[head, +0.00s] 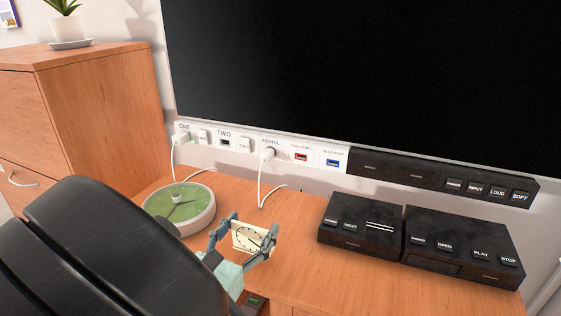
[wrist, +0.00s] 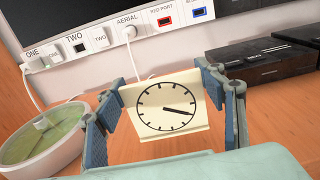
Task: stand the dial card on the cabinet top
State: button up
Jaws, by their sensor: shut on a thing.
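The dial card (head: 247,238) is a cream card with a black ring of marks and a dark hand. In the wrist view the card (wrist: 165,105) faces me nearly upright, slightly tilted in the picture, its hand pointing right and a little down. My gripper (head: 250,232) is shut on the card, one finger at each side edge; both fingers also show in the wrist view (wrist: 160,82). The low wooden cabinet top (head: 300,205) lies beneath and behind the card. I cannot tell whether the card's lower edge touches it.
A round green-faced dial (head: 180,206) stands left of my gripper. A white cable (head: 261,185) hangs behind it. Two black button boxes (head: 360,220) (head: 462,246) stand to the right. A taller wooden cabinet (head: 105,105) with a potted plant (head: 68,25) is at left. Bare wood lies between gripper and boxes.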

aim_at(250, 245)
jog(key=shift+w+d+f, duration=0.1)
jog(key=shift+w+f, duration=0.25)
jog(key=shift+f, duration=0.1)
jog(key=shift+w+f+b, duration=0.15)
jog(key=shift+f+b, duration=0.4)
jog(key=shift+f, duration=0.35)
jog(key=shift+w+f+b, duration=0.1)
jog(key=shift+f+b, duration=0.4)
jog(key=shift+f, duration=0.35)
jog(key=shift+f, duration=0.2)
jog(key=o, duration=0.9)
jog(key=shift+o, duration=0.2)
jog(key=shift+r, duration=0.1)
